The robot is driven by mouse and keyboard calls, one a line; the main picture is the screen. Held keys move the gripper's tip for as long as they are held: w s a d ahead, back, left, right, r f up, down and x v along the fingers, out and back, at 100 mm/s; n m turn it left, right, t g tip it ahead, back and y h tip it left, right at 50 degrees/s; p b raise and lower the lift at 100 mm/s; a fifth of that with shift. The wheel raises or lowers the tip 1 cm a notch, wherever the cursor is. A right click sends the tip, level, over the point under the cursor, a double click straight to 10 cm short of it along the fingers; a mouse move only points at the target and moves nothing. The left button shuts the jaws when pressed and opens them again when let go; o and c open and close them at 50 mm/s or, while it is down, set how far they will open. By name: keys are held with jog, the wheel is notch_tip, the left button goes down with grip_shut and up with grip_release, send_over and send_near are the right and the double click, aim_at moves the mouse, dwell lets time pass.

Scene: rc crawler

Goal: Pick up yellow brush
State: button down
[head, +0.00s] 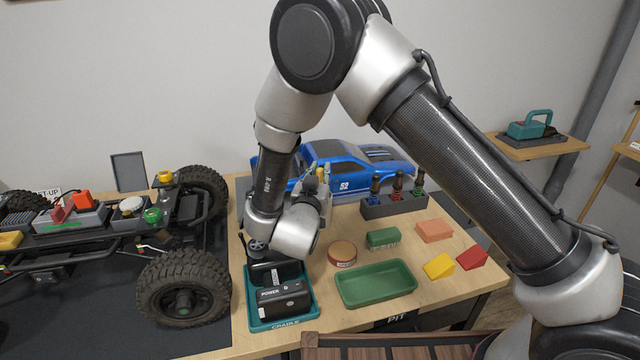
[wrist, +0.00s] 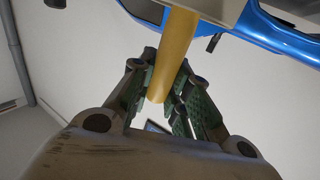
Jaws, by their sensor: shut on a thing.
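The yellow brush shows in the wrist view as a long yellow handle (wrist: 174,55) running down between the green-padded fingers. My gripper (wrist: 166,80) is shut on this handle, with a finger on either side. A pale part at the top edge adjoins the handle; I cannot tell whether it belongs to the brush. In the head view my gripper (head: 320,180) is small, in front of the blue car body, with a bit of yellow (head: 327,169) at its tips. My wrist hides most of the brush there, and I cannot tell what it touches below.
The blue car body (head: 375,158) stands close behind my gripper. A bottle rack (head: 395,208) is right of it. Nearer are a round tin (head: 342,252), green tray (head: 376,301), coloured blocks and a black power box (head: 284,296) in a teal cradle. A crawler chassis (head: 110,235) fills the left.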

notch_tip(320, 180, up, 16)
jog(key=shift+f, duration=0.15)
dwell(2.2)
